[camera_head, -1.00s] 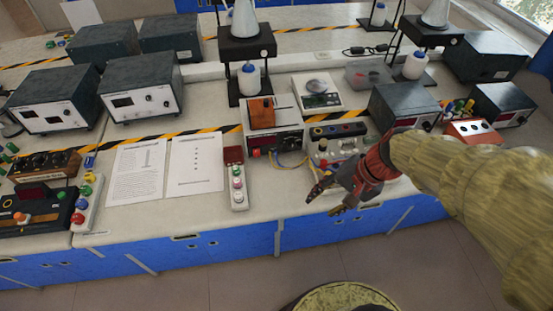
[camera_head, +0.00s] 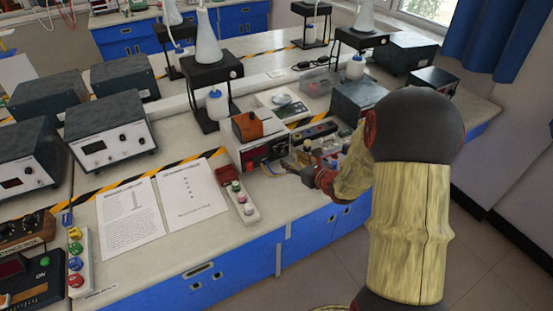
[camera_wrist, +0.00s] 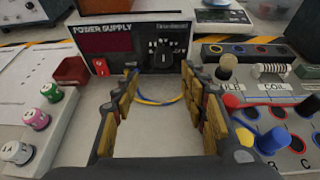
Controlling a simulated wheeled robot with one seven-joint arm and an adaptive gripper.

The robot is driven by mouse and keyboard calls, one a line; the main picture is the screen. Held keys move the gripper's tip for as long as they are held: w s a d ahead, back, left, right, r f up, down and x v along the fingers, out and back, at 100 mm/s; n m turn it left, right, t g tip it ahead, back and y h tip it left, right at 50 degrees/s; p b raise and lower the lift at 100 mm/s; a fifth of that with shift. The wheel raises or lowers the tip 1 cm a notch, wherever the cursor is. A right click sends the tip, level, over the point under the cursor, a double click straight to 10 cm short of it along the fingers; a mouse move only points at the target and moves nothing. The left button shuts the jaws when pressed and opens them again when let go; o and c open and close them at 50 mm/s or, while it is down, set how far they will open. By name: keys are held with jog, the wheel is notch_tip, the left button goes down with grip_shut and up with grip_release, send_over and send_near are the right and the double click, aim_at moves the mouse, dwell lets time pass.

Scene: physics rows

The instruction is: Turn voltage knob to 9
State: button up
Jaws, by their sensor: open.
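The power supply (camera_wrist: 133,47) stands straight ahead in the wrist view, with a dark red display, a red switch and wires at its front. Its black knob (camera_wrist: 161,54) sits on the right part of the panel, above and beyond my fingertips. The number the knob points to is too small to read. My gripper (camera_wrist: 158,83) is open and empty, its yellow-padded fingers apart in front of the panel, not touching the knob. In the head view the power supply (camera_head: 240,148) is on the bench and my gripper (camera_head: 297,168) is just in front of it, partly hidden by my arm.
A button strip (camera_wrist: 38,119) stands left of my gripper. A coil board (camera_wrist: 270,72) and a board with coloured sockets (camera_wrist: 282,137) are close on the right. Paper sheets (camera_head: 130,215) lie on the bench, left in the head view.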

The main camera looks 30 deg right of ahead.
aim_at(282, 153)
jog(key=shift+m, duration=0.3)
jog(key=x, duration=0.2)
jog(key=b+x, duration=0.1)
jog(key=x, duration=0.2)
jog(key=b+x, duration=0.1)
jog(key=x, duration=0.2)
jog(key=shift+d, duration=0.3)
jog(key=shift+r, duration=0.1)
jog(key=shift+c, duration=0.9)
grip_shut()
